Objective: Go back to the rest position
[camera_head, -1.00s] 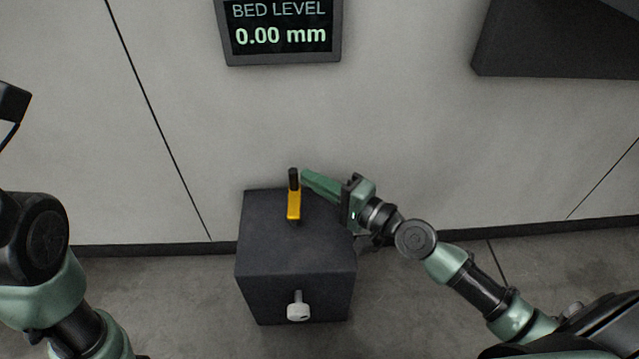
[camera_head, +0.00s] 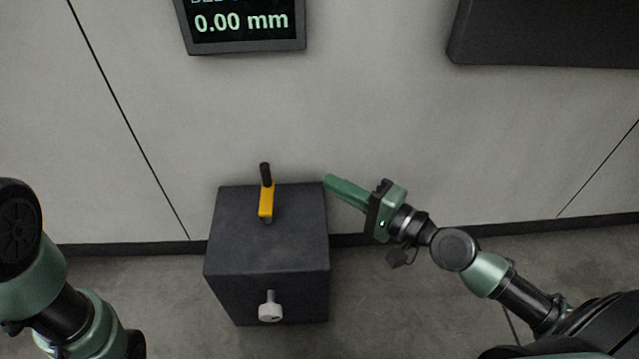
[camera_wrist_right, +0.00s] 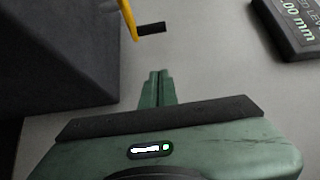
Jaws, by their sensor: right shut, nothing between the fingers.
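My right gripper (camera_head: 328,181) is shut and empty, held to the right of the dark box's top edge and apart from the yellow crank handle. Its closed green fingers also show in the right wrist view (camera_wrist_right: 157,80). The yellow crank (camera_head: 266,198) with its black grip (camera_head: 265,174) stands on top of the dark box (camera_head: 268,250); in the right wrist view the crank (camera_wrist_right: 128,15) is beyond the fingertips. My left arm shows at the left edge, but its gripper is out of view.
A display (camera_head: 240,22) on the pale wall (camera_head: 380,110) reads 0.00 mm. A dark panel (camera_head: 550,35) juts out at the upper right. A pale knob (camera_head: 270,309) is on the box's front. Bare floor (camera_head: 380,310) lies right of the box.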

